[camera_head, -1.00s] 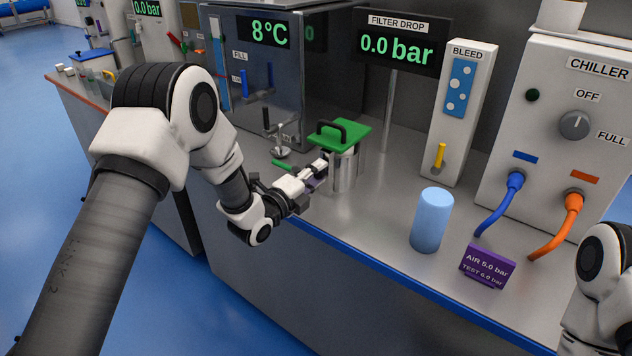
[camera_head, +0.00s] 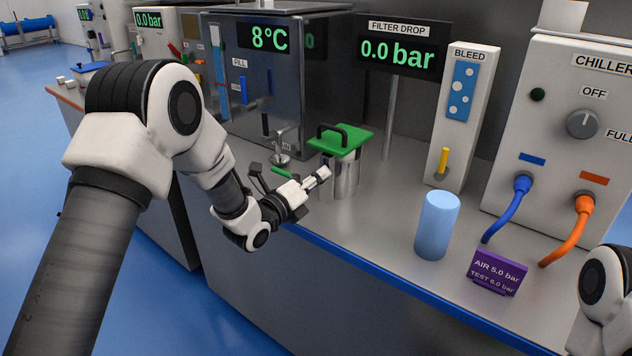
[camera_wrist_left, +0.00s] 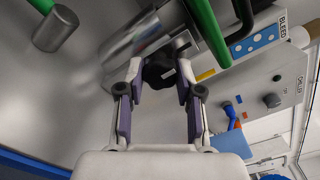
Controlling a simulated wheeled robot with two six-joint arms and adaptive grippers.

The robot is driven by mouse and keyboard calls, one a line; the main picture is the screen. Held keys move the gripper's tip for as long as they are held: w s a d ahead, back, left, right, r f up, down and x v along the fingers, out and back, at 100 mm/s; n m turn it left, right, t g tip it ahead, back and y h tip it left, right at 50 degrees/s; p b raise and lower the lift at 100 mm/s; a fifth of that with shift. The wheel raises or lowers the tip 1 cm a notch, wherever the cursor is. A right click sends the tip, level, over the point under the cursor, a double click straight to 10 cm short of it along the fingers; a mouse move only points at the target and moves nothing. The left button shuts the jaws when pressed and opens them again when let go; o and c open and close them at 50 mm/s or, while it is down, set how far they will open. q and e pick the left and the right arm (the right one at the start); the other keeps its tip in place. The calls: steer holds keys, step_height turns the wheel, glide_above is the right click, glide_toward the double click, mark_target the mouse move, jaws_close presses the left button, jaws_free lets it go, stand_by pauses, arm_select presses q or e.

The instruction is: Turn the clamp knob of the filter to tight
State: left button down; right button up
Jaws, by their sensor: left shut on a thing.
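The filter is a steel canister (camera_head: 347,178) with a green lid (camera_head: 352,137) and black handle, upright on the bench. In the left wrist view its steel body (camera_wrist_left: 142,35) and green lid edge (camera_wrist_left: 208,35) are tilted. The black clamp knob (camera_wrist_left: 157,72) shows there between the fingers, with a pale mark; its setting cannot be read. My left gripper (camera_head: 325,174) is at the filter's front left side, shut on the knob; it also shows in the left wrist view (camera_wrist_left: 160,84). The knob is hidden in the head view. My right gripper is out of view.
A steel fitting with a green lever (camera_head: 282,172) stands left of the filter. A blue cylinder (camera_head: 437,225) and a purple sign (camera_head: 498,272) stand to the right. The bleed panel (camera_head: 462,115) and chiller (camera_head: 560,120) with hoses are behind. The filter drop display (camera_head: 397,52) reads 0.0 bar.

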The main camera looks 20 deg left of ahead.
arm_select(q)
steer(key=c, duration=0.7)
jaws_free()
steer(key=shift+c, duration=0.2)
steer(key=v, duration=1.2)
